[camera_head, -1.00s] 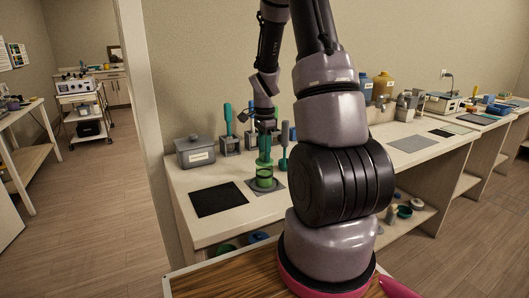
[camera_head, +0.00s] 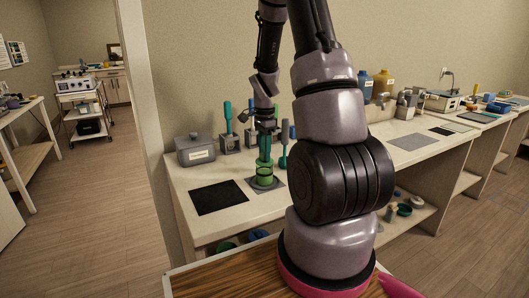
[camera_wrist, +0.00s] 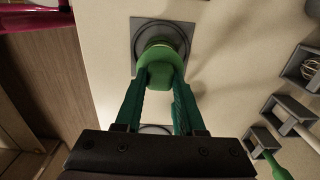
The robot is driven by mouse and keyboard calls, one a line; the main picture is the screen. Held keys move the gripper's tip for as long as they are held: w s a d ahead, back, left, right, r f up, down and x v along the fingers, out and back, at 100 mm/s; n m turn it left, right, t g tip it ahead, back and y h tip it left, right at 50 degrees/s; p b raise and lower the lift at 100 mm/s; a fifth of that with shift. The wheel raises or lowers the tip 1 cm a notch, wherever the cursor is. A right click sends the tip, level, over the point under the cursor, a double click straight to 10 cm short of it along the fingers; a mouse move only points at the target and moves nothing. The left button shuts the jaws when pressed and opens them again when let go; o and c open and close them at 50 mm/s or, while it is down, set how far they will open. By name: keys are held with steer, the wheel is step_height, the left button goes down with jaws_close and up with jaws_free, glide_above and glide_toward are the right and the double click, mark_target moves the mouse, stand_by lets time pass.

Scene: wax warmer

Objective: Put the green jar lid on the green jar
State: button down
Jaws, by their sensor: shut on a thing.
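My gripper (camera_head: 265,158) points down over the counter, its teal fingers shut on the green jar lid (camera_wrist: 160,70). In the wrist view the lid sits between the fingertips and covers much of what is below. The green jar (camera_head: 264,181) stands upright on a grey square mat (camera_head: 279,185), directly under the lid. Part of the jar also shows past the lid in the wrist view (camera_wrist: 159,45). The lid and jar look nearly in line; I cannot tell whether they touch.
A black mat (camera_head: 218,197) lies left of the jar, with a grey lidded box (camera_head: 195,150) behind it. Teal-handled tools in grey holders (camera_head: 229,140) stand behind the gripper. My arm hides the counter's middle.

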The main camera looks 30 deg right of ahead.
steer(key=shift+f, duration=0.6)
stand_by(0.3)
steer(key=shift+c, duration=2.2)
jaws_free()
steer(key=shift+r, duration=0.1)
steer(key=shift+r, duration=3.95)
steer(key=shift+r, duration=0.1)
